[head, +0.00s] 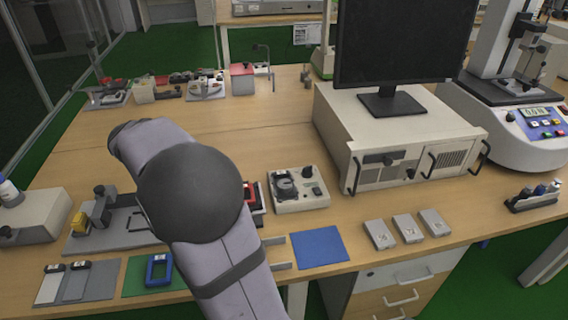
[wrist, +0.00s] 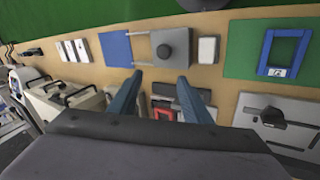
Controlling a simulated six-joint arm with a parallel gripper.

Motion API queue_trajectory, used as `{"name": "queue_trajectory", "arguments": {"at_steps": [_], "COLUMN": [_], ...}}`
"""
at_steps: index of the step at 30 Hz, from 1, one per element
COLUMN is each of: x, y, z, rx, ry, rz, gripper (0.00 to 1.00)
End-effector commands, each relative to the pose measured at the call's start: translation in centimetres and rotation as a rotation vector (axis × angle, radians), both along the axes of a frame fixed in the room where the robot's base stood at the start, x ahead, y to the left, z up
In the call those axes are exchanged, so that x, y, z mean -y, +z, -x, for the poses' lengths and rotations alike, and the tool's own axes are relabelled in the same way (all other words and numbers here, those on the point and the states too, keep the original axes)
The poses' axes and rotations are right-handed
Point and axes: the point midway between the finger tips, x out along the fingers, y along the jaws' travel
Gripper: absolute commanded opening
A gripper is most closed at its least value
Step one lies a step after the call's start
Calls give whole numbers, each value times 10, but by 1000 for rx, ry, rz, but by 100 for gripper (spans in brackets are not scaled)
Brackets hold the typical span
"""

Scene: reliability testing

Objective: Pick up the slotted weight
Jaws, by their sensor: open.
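My gripper (wrist: 160,82) is open and empty in the wrist view, its two blue-grey fingers apart above the bench. A grey square block with a dark round top (wrist: 172,47) sits beyond the fingertips, at the end of two pale rails. It may be the slotted weight, but I cannot tell for sure; no slot shows clearly. In the head view my arm hides this spot and my gripper. A pale box with a dark round part (head: 285,186) stands right of my arm in the head view.
A blue mat (head: 319,248) and several small grey blocks (head: 407,229) lie along the bench's front. A green mat with a blue frame (wrist: 281,52) is at the right in the wrist view. A large pale instrument case (head: 400,140) with a monitor (head: 402,45) stands behind.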

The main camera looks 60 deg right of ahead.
Motion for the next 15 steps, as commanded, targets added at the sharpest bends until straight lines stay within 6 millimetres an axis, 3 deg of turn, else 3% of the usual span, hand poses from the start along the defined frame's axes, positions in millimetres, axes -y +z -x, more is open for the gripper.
{"name": "queue_trajectory", "arguments": {"at_steps": [1, 5, 9, 12, 15], "x": [27, 92, 155, 189, 210], "y": [17, 18, 13, 8, 3], "z": [-10, -27, -29, -25, -21], "rx": [52, 204, 331, 399, 442], "ry": [-147, -515, -844, -1017, -1128], "rz": [35, 139, 236, 288, 322], "gripper": [44, 44, 44, 44, 44]}}
